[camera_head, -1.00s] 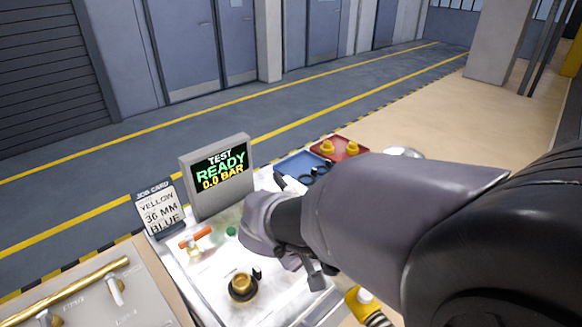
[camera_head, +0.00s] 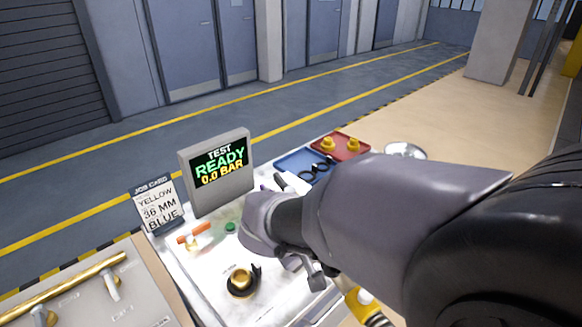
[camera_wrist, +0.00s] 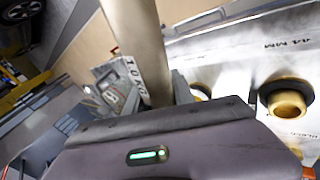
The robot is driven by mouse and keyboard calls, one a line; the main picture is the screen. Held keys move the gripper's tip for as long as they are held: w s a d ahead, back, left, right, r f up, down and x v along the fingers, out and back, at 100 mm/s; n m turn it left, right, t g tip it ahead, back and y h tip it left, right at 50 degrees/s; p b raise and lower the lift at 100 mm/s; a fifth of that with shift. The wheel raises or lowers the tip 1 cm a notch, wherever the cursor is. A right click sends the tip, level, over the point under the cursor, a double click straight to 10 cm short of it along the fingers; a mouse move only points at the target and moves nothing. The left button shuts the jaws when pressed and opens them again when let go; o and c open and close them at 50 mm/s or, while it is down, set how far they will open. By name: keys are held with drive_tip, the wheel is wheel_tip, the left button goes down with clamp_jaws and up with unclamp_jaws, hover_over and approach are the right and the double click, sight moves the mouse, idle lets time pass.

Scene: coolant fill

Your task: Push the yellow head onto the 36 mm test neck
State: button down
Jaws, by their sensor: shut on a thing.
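My gripper (camera_wrist: 168,95) is shut on a pale tan cylinder (camera_wrist: 135,35), which runs up out of the top of the wrist view. In the head view my forearm hides most of the grip. A yellow part (camera_head: 352,306) with a white end and a striped hose shows below my arm. I cannot tell whether it joins the held cylinder. A brass neck (camera_head: 240,279) in a black ring stands on the white bench panel, left of my gripper and apart from it. In the wrist view a brass neck (camera_wrist: 288,102) lies right of my gripper, near a "44 MM" marking.
The test screen (camera_head: 221,170) reads READY, 0.0 BAR. The job card (camera_head: 158,208) reads YELLOW, 36 MM, BLUE. An orange-handled valve (camera_head: 193,236) and green button (camera_head: 230,227) stand on the panel. Blue (camera_head: 290,163) and red (camera_head: 350,155) trays lie behind my arm.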

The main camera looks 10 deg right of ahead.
drive_tip(key=shift+f, duration=0.3)
drive_tip(key=c, duration=1)
unclamp_jaws()
drive_tip(key=shift+o, duration=0.2)
drive_tip(key=p+v, duration=0.7)
drive_tip(key=v, duration=1)
drive_tip(key=shift+r, duration=0.2)
drive_tip(key=shift+s, duration=0.1)
